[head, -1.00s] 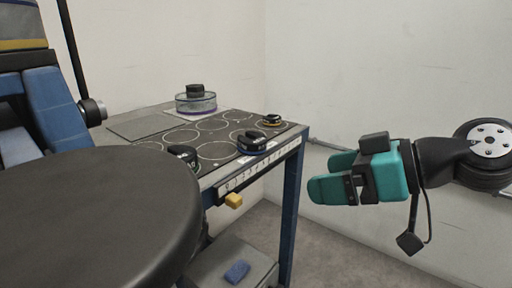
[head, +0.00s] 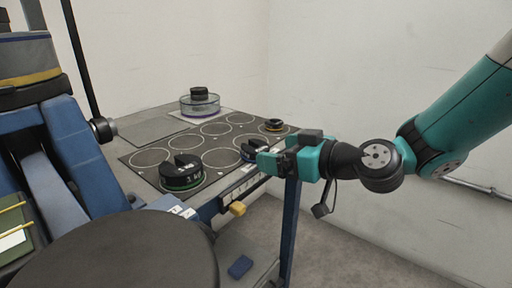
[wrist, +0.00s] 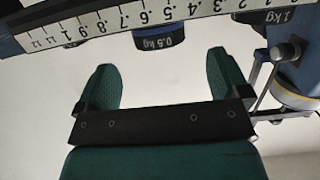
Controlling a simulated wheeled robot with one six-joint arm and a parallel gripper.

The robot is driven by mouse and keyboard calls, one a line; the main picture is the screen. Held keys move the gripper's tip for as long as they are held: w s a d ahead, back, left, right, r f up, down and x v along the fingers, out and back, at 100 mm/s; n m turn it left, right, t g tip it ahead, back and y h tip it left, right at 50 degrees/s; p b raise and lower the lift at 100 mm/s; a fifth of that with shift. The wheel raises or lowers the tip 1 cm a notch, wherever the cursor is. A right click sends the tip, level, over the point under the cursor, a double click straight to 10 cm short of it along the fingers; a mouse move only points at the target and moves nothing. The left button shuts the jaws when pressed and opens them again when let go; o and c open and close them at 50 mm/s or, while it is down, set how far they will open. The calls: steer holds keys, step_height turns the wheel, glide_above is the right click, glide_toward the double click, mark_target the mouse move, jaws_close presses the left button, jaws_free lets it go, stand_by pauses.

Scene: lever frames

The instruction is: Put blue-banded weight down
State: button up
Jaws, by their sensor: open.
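The blue-banded weight (head: 254,149) is dark and round and sits on the marked black plate (head: 218,140), close to its front edge. My gripper partly hides it in the head view. In the wrist view the weight (wrist: 155,38) shows its 0.5 kg label and stands beyond the fingertips, behind the numbered scale. My gripper (head: 268,160) is open and empty at the front edge of the table. In the wrist view its two green fingers (wrist: 160,72) are apart with only pale background between them.
A green-banded weight (head: 181,172) stands left on the plate, a small yellow-banded one (head: 274,126) at the far right. A yellow block (head: 238,209) sticks out below the scale. A dark round top (head: 110,255) fills the near left.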

mark_target(261, 148)
steer(key=p+x, duration=0.1)
steer(key=x, duration=0.4)
steer(key=shift+w+a+r, duration=0.1)
steer(key=shift+w+a, duration=0.05)
steer(key=c, duration=1.4)
steer(key=shift+r, duration=0.1)
steer(key=shift+c, duration=0.2)
